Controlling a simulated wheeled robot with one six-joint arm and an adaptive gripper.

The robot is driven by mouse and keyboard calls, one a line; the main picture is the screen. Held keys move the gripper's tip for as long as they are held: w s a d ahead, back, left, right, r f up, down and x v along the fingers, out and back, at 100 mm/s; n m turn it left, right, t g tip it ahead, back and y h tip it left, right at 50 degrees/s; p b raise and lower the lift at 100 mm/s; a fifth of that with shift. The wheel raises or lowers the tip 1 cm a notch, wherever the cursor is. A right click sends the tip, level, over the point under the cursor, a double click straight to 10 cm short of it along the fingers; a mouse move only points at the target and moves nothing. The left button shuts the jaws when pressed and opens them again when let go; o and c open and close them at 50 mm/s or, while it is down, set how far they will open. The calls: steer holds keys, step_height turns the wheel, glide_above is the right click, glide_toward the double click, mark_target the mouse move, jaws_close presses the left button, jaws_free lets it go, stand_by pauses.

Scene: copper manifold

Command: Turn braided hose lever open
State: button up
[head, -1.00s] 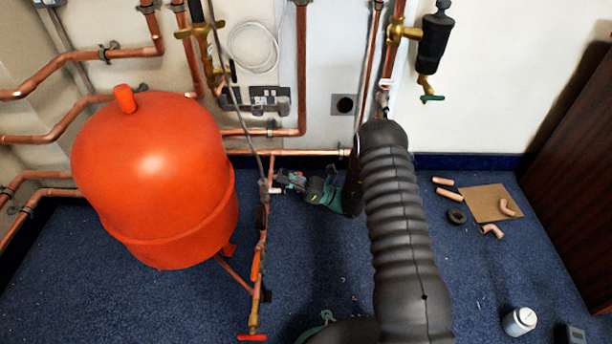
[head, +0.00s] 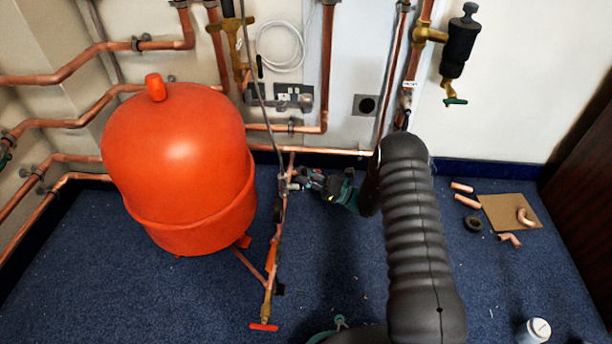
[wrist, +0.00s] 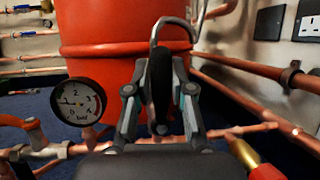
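A grey braided hose (head: 262,88) hangs down to the valves on a thin upright copper pipe in the head view. Its silvery loop (wrist: 170,24) shows at the top of the wrist view. A dark, lever-like upright piece (wrist: 159,85) stands between my gripper's fingers, in front of the red tank. My gripper (head: 302,182) is beside the pipe, close to the hose's lower end. In the wrist view my gripper (wrist: 160,70) has its fingers near this dark piece; contact and finger gap are unclear.
A large red tank (head: 180,165) stands left of the pipe. A pressure gauge (wrist: 78,101) is close on the left. A red-handled brass valve (head: 264,326) is at the pipe's foot. Copper fittings and a cardboard sheet (head: 497,213) lie right on the blue floor.

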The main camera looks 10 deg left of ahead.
steer(key=shift+o, duration=1.2)
steer(key=shift+s+a, duration=0.1)
steer(key=shift+a, duration=0.05)
steer(key=shift+d, duration=0.2)
steer(key=v, duration=1.2)
